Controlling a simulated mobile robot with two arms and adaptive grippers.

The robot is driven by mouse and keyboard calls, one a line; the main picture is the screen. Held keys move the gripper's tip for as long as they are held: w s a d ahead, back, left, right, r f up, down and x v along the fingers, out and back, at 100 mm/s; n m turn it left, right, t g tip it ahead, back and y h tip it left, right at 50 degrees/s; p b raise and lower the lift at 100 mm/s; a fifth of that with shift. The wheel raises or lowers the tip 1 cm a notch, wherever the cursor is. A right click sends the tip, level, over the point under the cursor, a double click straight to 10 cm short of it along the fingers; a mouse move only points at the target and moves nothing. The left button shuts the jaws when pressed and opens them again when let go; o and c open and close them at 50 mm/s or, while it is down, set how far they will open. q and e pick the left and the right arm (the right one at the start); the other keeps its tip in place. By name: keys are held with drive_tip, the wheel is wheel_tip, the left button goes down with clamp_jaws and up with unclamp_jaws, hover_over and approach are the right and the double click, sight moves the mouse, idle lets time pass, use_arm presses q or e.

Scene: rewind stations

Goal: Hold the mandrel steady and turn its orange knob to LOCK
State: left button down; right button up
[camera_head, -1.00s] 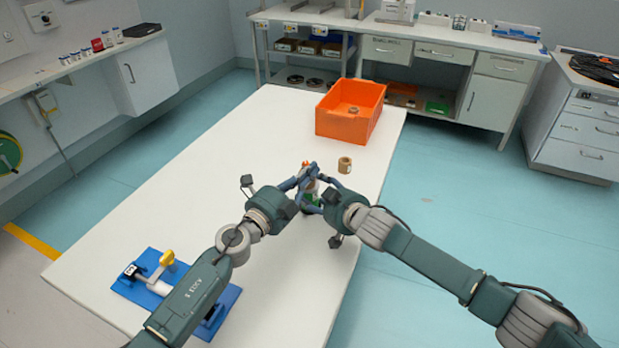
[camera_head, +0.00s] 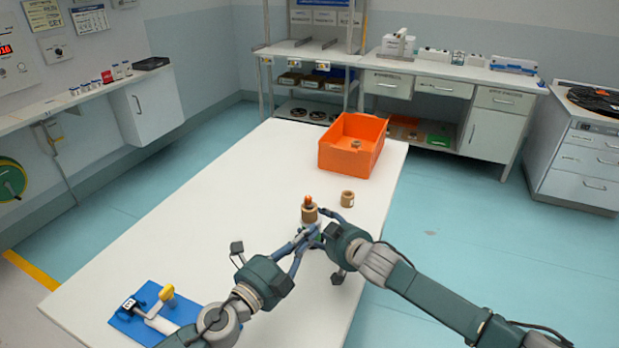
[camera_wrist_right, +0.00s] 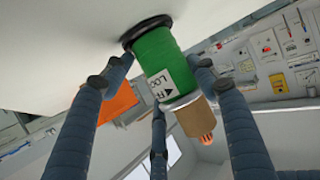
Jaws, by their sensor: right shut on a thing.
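The mandrel stands on the white table (camera_head: 225,190). My right gripper (camera_wrist_right: 160,75) is shut on the green body. My left gripper (camera_head: 313,235) is low beside the mandrel, below the knob and off it; its fingertips overlap the right fingers, so its opening is unclear. The knob's pointer is not readable.
A loose tan core (camera_head: 347,198) stands just behind the mandrel to the right. An orange bin (camera_head: 343,160) with a small ring inside is at the table's far end. A blue fixture (camera_head: 125,325) with a yellow handle is at the near left. The table's left middle is clear.

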drive_tip(key=shift+f, duration=0.15)
drive_tip(key=o, duration=1.5)
drive_tip(key=shift+c, duration=0.2)
